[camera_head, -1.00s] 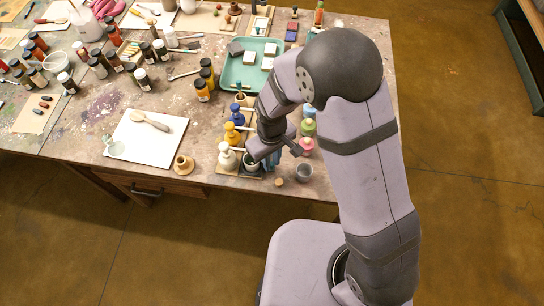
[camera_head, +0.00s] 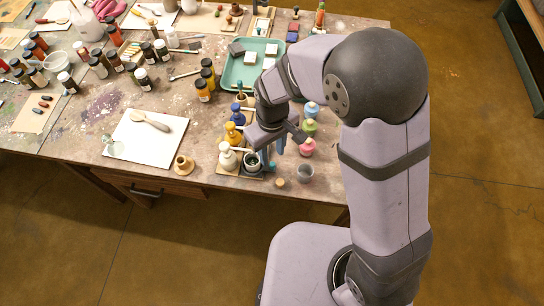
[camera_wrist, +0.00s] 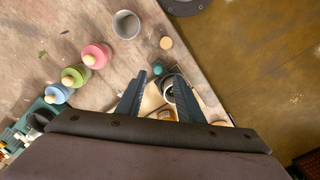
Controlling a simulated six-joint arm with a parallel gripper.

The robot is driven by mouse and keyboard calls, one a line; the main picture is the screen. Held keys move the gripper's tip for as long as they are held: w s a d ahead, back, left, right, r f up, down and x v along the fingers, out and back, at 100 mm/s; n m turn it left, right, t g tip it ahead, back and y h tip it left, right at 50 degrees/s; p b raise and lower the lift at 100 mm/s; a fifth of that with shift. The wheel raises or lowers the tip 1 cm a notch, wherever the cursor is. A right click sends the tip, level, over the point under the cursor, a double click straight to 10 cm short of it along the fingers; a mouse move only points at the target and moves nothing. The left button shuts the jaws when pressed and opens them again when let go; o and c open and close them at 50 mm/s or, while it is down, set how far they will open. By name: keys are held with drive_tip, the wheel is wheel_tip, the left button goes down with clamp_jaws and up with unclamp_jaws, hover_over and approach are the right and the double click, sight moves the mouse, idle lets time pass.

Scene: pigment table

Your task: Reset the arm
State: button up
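My gripper (camera_head: 273,156) hangs over the front right part of the paint-stained table (camera_head: 200,115). In the wrist view my gripper (camera_wrist: 158,97) is open, its two dark fingers apart with nothing held between them. Below the fingers, a dark round pot (camera_wrist: 168,92) shows in the gap, with a small teal knob (camera_wrist: 158,69) beside it. In the head view this pot (camera_head: 252,162) stands just left of the fingers, next to a white bottle (camera_head: 227,158). My forearm hides part of the table behind the gripper.
Yellow (camera_head: 233,134), pink (camera_head: 307,148), green (camera_head: 310,127) and blue (camera_head: 312,110) bottles stand around the gripper. A grey cup (camera_head: 305,172) and a small wooden disc (camera_head: 280,183) are near the front edge. A teal tray (camera_head: 231,75) lies farther back.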

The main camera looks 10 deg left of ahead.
drive_tip(key=shift+r, duration=0.75)
drive_tip(key=shift+s+d+m, duration=0.1)
drive_tip(key=shift+s+m, duration=0.05)
drive_tip(key=shift+m, duration=0.15)
drive_tip(key=s+d+f+m+g+h, duration=0.1)
drive_tip(key=s+d+f+g, duration=0.1)
drive_tip(key=s+d, duration=0.4)
drive_tip(key=s+d+r+m+t, duration=0.1)
drive_tip(key=d+r+m, duration=0.2)
drive_tip(key=d, duration=0.4)
drive_tip(key=d+r+m+t+y, duration=0.1)
drive_tip(key=d+r+m, duration=0.3)
drive_tip(key=d, duration=0.4)
drive_tip(key=shift+s+d, duration=0.2)
drive_tip(key=shift+s, duration=0.15)
